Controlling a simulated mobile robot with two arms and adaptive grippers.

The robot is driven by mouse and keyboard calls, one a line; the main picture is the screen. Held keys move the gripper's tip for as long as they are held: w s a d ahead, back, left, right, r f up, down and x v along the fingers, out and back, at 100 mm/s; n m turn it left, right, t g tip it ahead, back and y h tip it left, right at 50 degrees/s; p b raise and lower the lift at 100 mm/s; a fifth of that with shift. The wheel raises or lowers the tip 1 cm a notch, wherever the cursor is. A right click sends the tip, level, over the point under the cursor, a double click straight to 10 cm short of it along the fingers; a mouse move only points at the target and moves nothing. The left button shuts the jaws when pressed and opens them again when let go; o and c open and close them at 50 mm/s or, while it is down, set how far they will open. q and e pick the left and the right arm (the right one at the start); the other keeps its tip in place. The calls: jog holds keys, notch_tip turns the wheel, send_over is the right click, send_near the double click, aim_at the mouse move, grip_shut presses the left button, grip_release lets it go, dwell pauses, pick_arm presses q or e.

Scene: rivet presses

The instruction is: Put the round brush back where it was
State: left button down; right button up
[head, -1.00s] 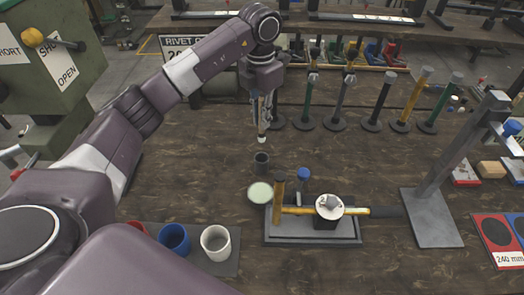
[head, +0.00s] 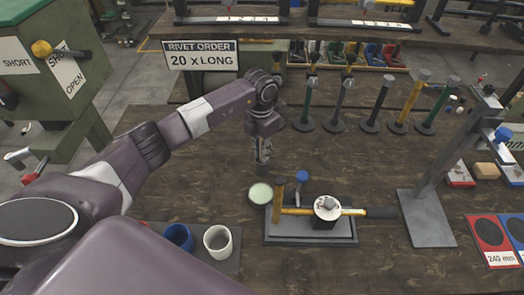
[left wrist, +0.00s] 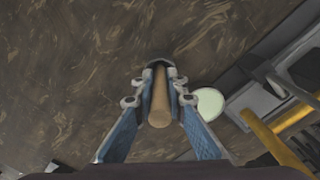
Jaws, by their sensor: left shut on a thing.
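My left gripper (head: 263,158) points down just behind the round pale-green dish (head: 260,193). In the left wrist view its blue fingers (left wrist: 160,90) are shut on the tan wooden handle of the round brush (left wrist: 159,100). My right gripper is out of view.
A fixture plate (head: 285,236) with a yellow-handled hammer (head: 296,211) and white round piece (head: 327,206) stands close right. Upright tools on round bases (head: 371,124) line the back. A blue cup (head: 178,238) and white cup (head: 218,242) are at front left.

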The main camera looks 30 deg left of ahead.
pick_arm(q)
jog(key=shift+f, duration=0.1)
jog(key=c, duration=1.9)
grip_release()
jog(key=shift+c, duration=0.2)
jog(key=shift+r, duration=0.3)
notch_tip(320, 180, up, 11)
jog(key=b, duration=0.3)
jog(key=shift+f+b, duration=0.2)
jog(key=shift+b, duration=0.15)
jog(key=shift+s+r, duration=0.1)
jog(key=shift+r, duration=0.45)
